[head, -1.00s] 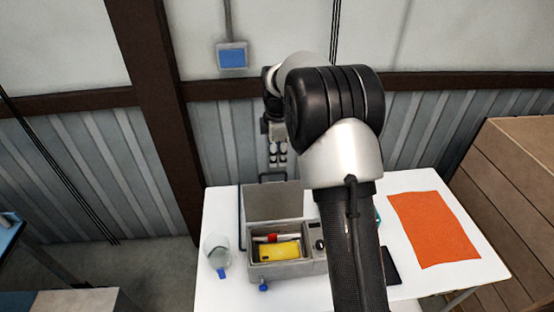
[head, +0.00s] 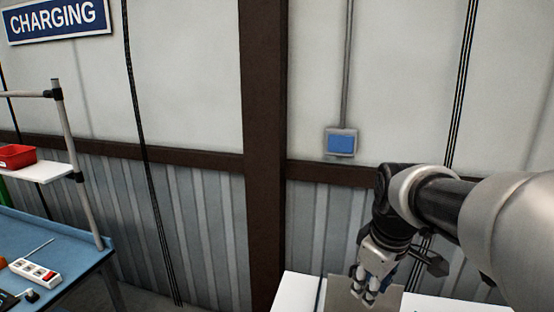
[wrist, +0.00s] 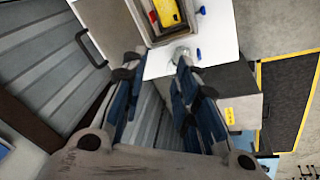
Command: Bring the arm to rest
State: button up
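My gripper (head: 368,287) hangs fingers-down at the lower right of the head view, in front of a grey lid panel (head: 345,300). My arm comes in from the right edge. In the wrist view, the two blue-and-black fingers of my gripper (wrist: 156,70) stand apart. Nothing is between them. Beyond the fingertips are the white table (wrist: 222,35) and a grey box (wrist: 150,36) holding a yellow item (wrist: 168,12) and something red (wrist: 152,17). Most of the table is out of the head view.
A clear cup (wrist: 182,52) and small blue pieces (wrist: 198,53) are on the table near its edge. In the head view, a blue workbench (head: 75,275) with a power strip (head: 35,271) and a red bin (head: 16,157) on a shelf stand left. The wall (head: 340,220) is behind.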

jog(key=s+a+f+m+b, duration=0.2)
jog(key=s+f+b, duration=0.3)
jog(key=s, duration=0.5)
jog(key=s+a+f+m+t+b, duration=0.1)
jog(key=s+a+f+m+b, duration=0.1)
jog(key=s+f+m+b, duration=0.3)
jog(key=s+f, duration=0.3)
jog(key=s, duration=0.2)
jog(key=shift+s+a+f+m+t, duration=0.2)
jog(key=shift+f+m+t, duration=0.1)
jog(key=shift+f, duration=0.05)
